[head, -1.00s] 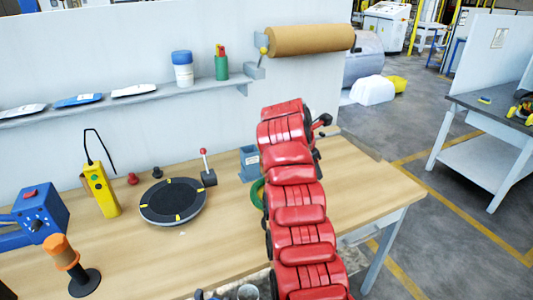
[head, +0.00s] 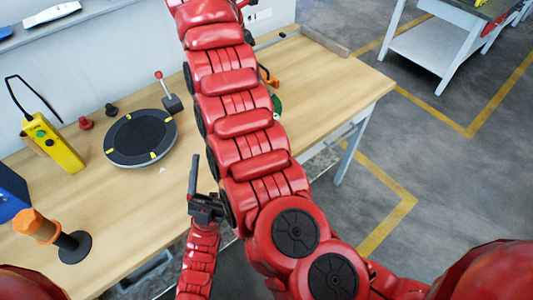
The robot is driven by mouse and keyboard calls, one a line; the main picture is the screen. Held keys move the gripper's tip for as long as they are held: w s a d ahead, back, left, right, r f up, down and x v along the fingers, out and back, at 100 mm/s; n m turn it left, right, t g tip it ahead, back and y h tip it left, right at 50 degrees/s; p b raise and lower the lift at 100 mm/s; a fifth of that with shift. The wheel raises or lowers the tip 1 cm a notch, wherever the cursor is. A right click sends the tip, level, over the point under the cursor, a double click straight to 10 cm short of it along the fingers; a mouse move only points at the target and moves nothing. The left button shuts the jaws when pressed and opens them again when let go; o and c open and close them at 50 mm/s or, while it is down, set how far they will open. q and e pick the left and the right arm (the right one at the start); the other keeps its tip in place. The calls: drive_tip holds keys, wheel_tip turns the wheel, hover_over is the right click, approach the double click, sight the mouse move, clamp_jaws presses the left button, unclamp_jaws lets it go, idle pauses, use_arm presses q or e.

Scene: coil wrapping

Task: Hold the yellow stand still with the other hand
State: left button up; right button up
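The only upright yellow thing I see is a slim yellow box (head: 53,143) with buttons and a black wire loop on top. It stands at the left of the table, against the wall side; I cannot tell whether it is the yellow stand. My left gripper (head: 205,192) is low over the table's front edge, right of the yellow box and well apart from it. One dark finger points up; the other is not clear beside my large red arm, and I see nothing held. My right gripper is not in view; its red arm crosses the middle of the picture and runs out at the top.
A round black turntable (head: 140,138) with yellow marks lies on the wooden table (head: 335,82). A red-knobbed lever (head: 171,100) stands behind it. An orange roll on a black-based post (head: 40,228) and a blue box (head: 10,192) are at the left. My arm hides part of the table.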

use_arm(q)
drive_tip(key=w+d+f+n+g+y, duration=0.1)
drive_tip(key=w+d+f+g+y, duration=0.2)
drive_tip(key=w+d+f+g, duration=0.35)
drive_tip(key=w+d+f+n+g+y, duration=0.1)
drive_tip(key=w+d+f+g+y, duration=0.25)
drive_tip(key=w+d, duration=0.6)
drive_tip(key=s+a+r+n+g+y, duration=0.1)
drive_tip(key=s+a+n+g+y, duration=0.25)
drive_tip(key=s+n+y, duration=0.65)
drive_tip(key=shift+m, duration=0.5)
drive_tip(key=x, duration=0.6)
drive_tip(key=r+x, duration=0.1)
drive_tip(key=x, duration=1.1)
drive_tip(key=shift+w+a+r, duration=0.1)
drive_tip(key=shift+w+a, duration=0.3)
drive_tip(key=shift+a, duration=0.05)
clamp_jaws()
